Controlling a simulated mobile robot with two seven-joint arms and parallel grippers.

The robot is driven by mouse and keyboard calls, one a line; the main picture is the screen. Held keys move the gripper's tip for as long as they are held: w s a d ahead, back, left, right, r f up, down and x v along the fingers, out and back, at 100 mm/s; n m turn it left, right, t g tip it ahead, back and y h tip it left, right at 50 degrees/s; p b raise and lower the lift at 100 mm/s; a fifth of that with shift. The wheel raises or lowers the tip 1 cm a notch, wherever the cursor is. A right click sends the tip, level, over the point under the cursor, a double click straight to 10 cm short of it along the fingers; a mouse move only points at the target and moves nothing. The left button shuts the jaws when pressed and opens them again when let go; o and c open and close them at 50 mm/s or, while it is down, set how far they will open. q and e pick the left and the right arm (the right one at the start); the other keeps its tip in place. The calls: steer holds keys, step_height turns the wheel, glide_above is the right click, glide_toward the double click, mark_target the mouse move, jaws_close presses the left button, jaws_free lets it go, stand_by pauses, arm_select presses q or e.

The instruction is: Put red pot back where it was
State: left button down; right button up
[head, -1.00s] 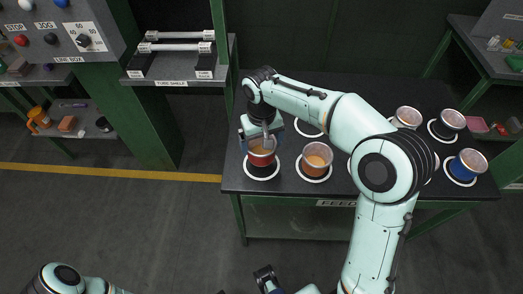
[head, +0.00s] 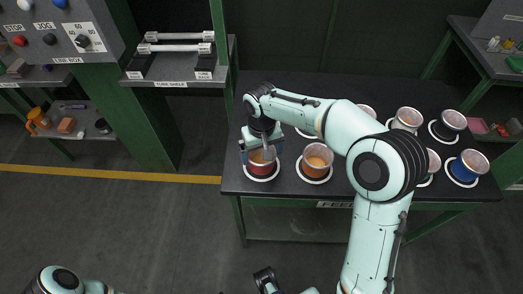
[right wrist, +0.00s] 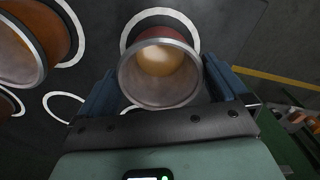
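The red pot (head: 263,169) stands upright at the front left of the feed table, inside a white ring. It also shows in the right wrist view (right wrist: 160,73), with a grey rim and orange-brown inside. My right gripper (head: 262,155) is around it from above, one blue finger on each side. In the right wrist view the fingers (right wrist: 162,85) look spread, with narrow gaps beside the pot body. My left arm shows only in part at the bottom left of the head view, and its gripper cannot be made out.
An orange pot (head: 317,160) stands just right of the red pot on the feed table (head: 235,180). Several other pots stand farther right, including a blue one (head: 468,166). My right arm hides the table's middle.

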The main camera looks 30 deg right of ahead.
step_height(320, 180, up, 12)
steer(key=p, duration=0.2)
steer(key=shift+r, duration=0.2)
steer(key=shift+f, duration=0.1)
stand_by(0.4)
